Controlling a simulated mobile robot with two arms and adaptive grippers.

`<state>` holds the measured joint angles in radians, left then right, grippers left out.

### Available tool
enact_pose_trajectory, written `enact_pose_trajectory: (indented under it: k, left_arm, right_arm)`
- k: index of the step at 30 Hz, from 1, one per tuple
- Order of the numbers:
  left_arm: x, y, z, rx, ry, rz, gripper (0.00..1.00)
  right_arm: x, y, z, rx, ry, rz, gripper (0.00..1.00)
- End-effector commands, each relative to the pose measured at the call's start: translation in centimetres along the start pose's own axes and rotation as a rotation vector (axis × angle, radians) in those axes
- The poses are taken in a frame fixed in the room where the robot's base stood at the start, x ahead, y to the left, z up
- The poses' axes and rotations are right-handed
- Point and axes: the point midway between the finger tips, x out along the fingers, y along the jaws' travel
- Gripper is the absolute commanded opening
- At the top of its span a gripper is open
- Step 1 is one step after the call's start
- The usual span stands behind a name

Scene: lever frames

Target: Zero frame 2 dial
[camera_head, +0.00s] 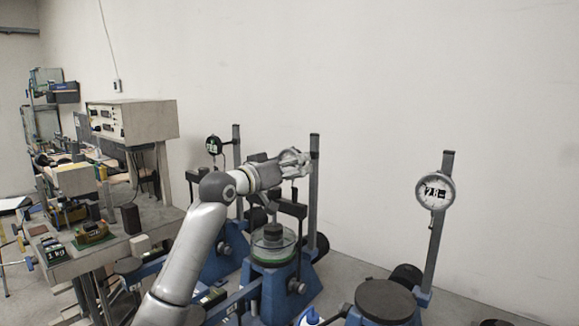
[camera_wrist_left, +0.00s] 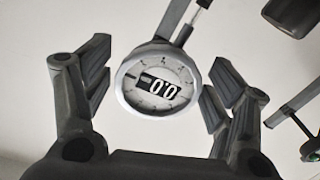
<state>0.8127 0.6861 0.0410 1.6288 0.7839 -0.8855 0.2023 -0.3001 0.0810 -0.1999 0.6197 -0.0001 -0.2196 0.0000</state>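A narrow gap shows at the left; I cannot tell whether the right finger touches the rim. In the head view my left gripper (camera_head: 293,162) is at the post (camera_head: 314,200) of the middle blue frame (camera_head: 272,288) and hides that frame's dial. The frames carry no number I can read. My right gripper is not in view.
Another dial (camera_head: 436,192), reading about 2.8, is on the right frame's post. A dark dial (camera_head: 213,145) is on the left frame. A glass dish (camera_head: 272,252) holding a dark weight sits on the middle frame. A cluttered bench (camera_head: 75,262) stands at left.

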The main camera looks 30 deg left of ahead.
Motion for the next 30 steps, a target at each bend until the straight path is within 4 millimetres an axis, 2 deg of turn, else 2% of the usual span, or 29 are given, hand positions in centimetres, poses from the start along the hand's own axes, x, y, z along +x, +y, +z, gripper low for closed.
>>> enact_pose_trajectory:
  k: [10,14,17,24,30]
  left_arm:
    - [-0.1,0.0,0.0,-0.001,0.0,0.0,0.84]
    - [-1.1,-0.1,0.0,0.001,0.002,-0.001,0.84]
    - [-2.5,-0.1,0.1,0.001,-0.001,-0.001,0.84]
    - [-7.5,-0.1,0.1,0.002,-0.001,-0.001,0.84]
    - [-10.5,-0.1,0.1,0.0,-0.001,-0.001,0.84]
  right_arm:
    - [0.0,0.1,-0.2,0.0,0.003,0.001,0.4]
    - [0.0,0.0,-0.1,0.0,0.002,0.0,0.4]
    - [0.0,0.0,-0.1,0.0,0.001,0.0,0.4]
    - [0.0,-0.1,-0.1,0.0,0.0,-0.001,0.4]
    - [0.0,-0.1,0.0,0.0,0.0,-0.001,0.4]
